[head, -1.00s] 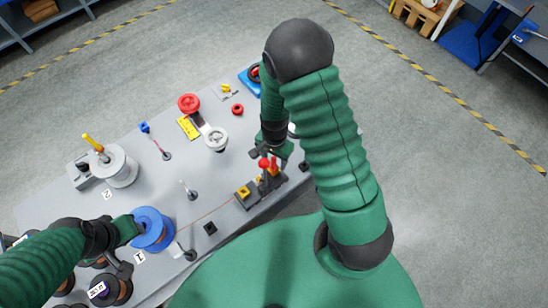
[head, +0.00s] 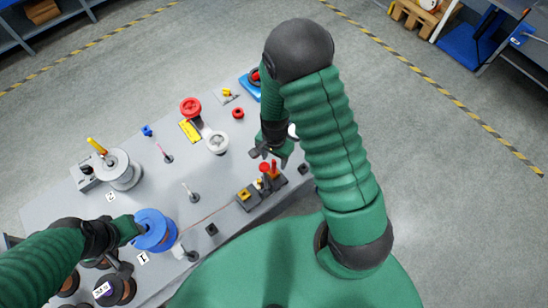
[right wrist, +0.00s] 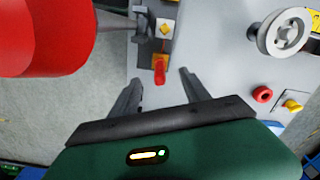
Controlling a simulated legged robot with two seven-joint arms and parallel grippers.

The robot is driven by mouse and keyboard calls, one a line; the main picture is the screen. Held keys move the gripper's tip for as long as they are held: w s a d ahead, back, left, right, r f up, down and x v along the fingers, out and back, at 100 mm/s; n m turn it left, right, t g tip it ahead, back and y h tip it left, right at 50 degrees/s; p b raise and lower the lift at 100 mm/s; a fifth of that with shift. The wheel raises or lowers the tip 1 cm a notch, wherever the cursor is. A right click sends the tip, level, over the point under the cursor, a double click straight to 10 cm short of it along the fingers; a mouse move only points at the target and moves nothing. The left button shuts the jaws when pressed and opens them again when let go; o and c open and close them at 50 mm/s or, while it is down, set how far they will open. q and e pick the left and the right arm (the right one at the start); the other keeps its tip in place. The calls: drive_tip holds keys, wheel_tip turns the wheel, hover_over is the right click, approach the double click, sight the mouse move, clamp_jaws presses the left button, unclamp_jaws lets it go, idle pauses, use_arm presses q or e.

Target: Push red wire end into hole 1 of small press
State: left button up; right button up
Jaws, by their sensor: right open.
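The small press (head: 248,198) is a dark block at the table's front edge, with a yellow part and upright red-topped pieces. A thin red wire (head: 212,214) runs from near the blue spool (head: 153,231) toward the press. Its end and hole 1 are too small to make out. My right gripper (head: 265,155) is open and empty, just behind the press. In the right wrist view its fingers (right wrist: 158,92) are spread, with a red-topped press piece (right wrist: 159,70) beyond them. My left gripper (head: 136,229) is at the blue spool; its fingertips are hidden.
A large red shape (right wrist: 45,35) is close to the right wrist camera. A thin post (head: 190,194) stands mid-table. Dark spools lie at the lower left.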

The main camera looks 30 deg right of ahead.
drive_tip(key=shift+r+p, duration=1.8)
drive_tip(key=shift+r, duration=0.4)
drive_tip(key=shift+f, duration=0.1)
